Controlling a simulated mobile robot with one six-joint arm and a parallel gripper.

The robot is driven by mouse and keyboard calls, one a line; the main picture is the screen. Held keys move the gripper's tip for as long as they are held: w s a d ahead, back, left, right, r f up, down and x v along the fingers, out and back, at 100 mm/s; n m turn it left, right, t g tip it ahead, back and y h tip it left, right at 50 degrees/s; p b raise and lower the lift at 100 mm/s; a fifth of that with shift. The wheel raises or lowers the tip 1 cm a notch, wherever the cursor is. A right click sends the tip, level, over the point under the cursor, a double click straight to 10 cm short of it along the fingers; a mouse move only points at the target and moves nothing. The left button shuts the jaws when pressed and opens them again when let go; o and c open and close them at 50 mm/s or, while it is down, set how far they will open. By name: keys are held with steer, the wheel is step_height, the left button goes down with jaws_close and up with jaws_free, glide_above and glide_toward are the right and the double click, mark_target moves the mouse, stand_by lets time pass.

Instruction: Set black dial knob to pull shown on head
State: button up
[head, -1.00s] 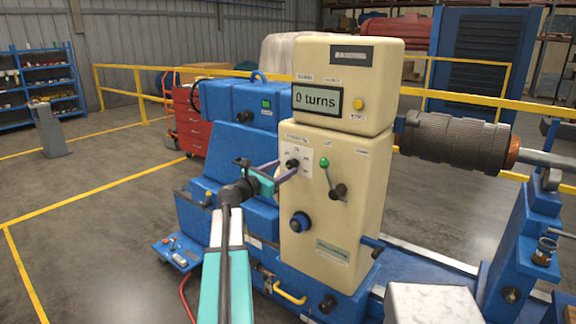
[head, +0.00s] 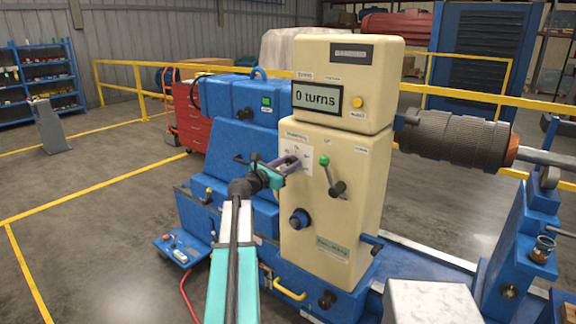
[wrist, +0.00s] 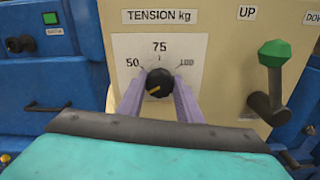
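The black dial knob (wrist: 160,82) sits on a white scale plate (wrist: 125,45) headed "TENSION kg", marked 50, 75 and 100. Its orange mark points to the lower left, below the 50. My gripper (wrist: 160,76) has its two purple fingers on either side of the knob, open around it; I cannot tell whether they touch it. In the head view my gripper (head: 288,163) reaches the plate from the left and hides most of the knob. A dark plate (head: 352,53) on the head of the cream cabinet has lettering too small to read.
A green-tipped lever (head: 331,176) stands close right of the scale plate. A blue-and-black knob (head: 299,220) is below. The display (head: 317,97) reads "0 turns", beside a yellow button (head: 357,102). A ribbed roller (head: 455,139) is at the right.

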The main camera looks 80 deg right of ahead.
steer(key=shift+a, duration=0.45)
steer(key=shift+w+d, duration=0.1)
steer(key=shift+d, duration=0.25)
